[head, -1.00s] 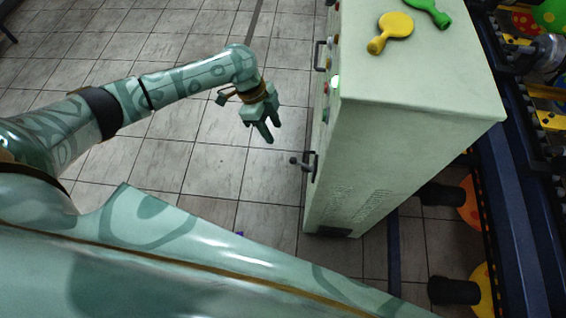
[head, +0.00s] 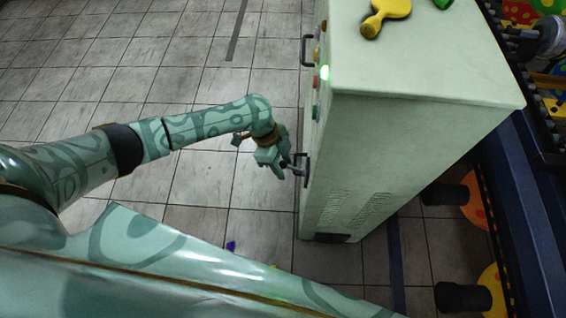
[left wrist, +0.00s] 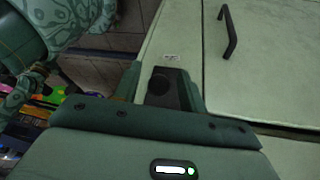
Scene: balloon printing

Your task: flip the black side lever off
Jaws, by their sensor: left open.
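My right gripper is not in view.
A black handle (head: 304,50) sticks out higher up. A yellow paddle-shaped piece (head: 386,14) lies on the cabinet top. Tiled floor is free to the left.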

